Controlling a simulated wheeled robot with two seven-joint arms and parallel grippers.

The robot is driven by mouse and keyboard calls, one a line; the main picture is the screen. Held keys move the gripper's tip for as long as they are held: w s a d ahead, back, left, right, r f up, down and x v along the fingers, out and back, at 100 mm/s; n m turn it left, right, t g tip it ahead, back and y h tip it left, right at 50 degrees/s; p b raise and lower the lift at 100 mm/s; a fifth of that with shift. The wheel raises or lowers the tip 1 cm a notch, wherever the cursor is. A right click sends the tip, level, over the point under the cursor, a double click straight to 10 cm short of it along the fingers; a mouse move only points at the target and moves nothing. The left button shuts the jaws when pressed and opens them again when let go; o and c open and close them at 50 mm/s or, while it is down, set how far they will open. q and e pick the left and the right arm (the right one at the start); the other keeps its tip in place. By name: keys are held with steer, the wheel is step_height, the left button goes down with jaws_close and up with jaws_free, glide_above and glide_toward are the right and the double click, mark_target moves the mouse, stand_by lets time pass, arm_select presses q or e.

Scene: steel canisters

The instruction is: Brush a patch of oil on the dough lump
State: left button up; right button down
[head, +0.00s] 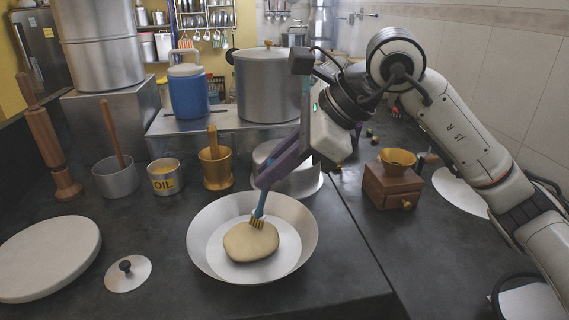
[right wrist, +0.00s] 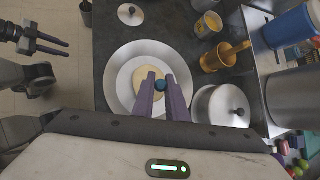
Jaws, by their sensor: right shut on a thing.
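The pale dough lump (head: 250,243) lies in a wide, shallow steel bowl (head: 204,232). My right gripper (head: 264,184) is shut on the blue handle of a brush (head: 261,204), above the bowl. The brush is tilted, and its yellowish bristles meet the top of the dough in the head view. In the right wrist view the brush's blue end (right wrist: 160,86) shows between the purple fingers, which hide part of the dough (right wrist: 146,75). The OIL canister (head: 165,181) stands behind the bowl to the left. My left gripper (right wrist: 66,47) is open and empty, off the counter, in the right wrist view.
A brass mortar with pestle (head: 216,172) and a steel pot (head: 300,180) stand close behind the bowl. A lid (head: 128,275) and a white round board (head: 45,258) lie left. A wooden grinder (head: 390,187) stands right. The counter in front is bare.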

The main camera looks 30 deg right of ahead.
steer(key=shift+w+a, duration=0.2)
steer(key=shift+a, duration=0.4)
step_height(320, 180, up, 5)
steer(key=p, duration=0.4)
steer(key=shift+r, duration=0.1)
steer(key=shift+r+p, duration=0.4)
steer(key=shift+r, duration=0.05)
steer(key=shift+f, duration=0.1)
